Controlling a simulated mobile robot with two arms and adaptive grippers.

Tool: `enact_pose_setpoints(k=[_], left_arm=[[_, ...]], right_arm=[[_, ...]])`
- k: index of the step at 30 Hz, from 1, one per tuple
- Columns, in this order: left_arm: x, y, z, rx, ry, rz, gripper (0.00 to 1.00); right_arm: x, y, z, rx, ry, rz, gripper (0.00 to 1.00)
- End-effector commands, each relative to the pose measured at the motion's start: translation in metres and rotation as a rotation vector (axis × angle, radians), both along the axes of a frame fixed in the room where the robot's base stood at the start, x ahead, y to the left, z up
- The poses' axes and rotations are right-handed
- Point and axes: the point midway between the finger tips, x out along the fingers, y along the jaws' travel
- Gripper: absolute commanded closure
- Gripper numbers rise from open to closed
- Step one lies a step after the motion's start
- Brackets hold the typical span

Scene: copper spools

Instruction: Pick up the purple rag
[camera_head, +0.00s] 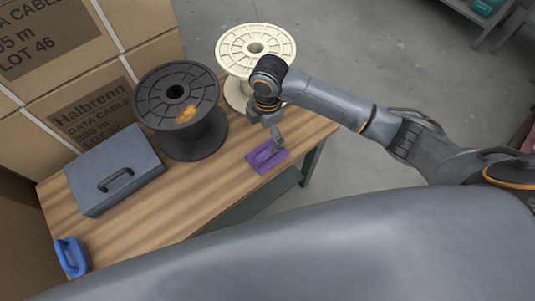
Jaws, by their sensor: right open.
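The purple rag (259,162) lies flat on the wooden table, near its front right edge. My right gripper (274,146) reaches in from the right and points down over the rag. Its jaws are open. A finger overlaps the rag's upper part in this view, and I cannot tell whether it touches the cloth. My left gripper is not in view.
A black spool (180,88) with an orange patch and a cream spool (236,50) stand behind the rag on the table (190,205). A grey case (95,165) and a blue object (71,257) are at left. Cardboard boxes (60,85) stand behind.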

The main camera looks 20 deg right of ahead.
Motion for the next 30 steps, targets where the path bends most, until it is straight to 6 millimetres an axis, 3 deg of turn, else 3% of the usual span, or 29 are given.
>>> enact_pose_setpoints(k=[3, 6, 15, 25, 30], left_arm=[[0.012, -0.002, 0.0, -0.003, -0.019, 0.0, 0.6], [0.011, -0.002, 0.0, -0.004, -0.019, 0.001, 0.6], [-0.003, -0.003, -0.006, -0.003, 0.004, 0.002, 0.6], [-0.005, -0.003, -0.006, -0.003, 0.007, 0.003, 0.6], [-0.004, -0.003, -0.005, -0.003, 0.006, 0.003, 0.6]], right_arm=[[0.007, -0.013, 0.011, -0.046, 0.013, 0.079, 0.0], [0.007, -0.016, 0.007, -0.06, 0.024, 0.104, 0.0], [0.006, -0.015, -0.05, -0.058, 0.024, 0.104, 0.0], [0.004, -0.013, -0.079, -0.058, 0.023, 0.105, 0.0], [-0.003, -0.01, -0.104, -0.058, 0.024, 0.104, 0.0]])
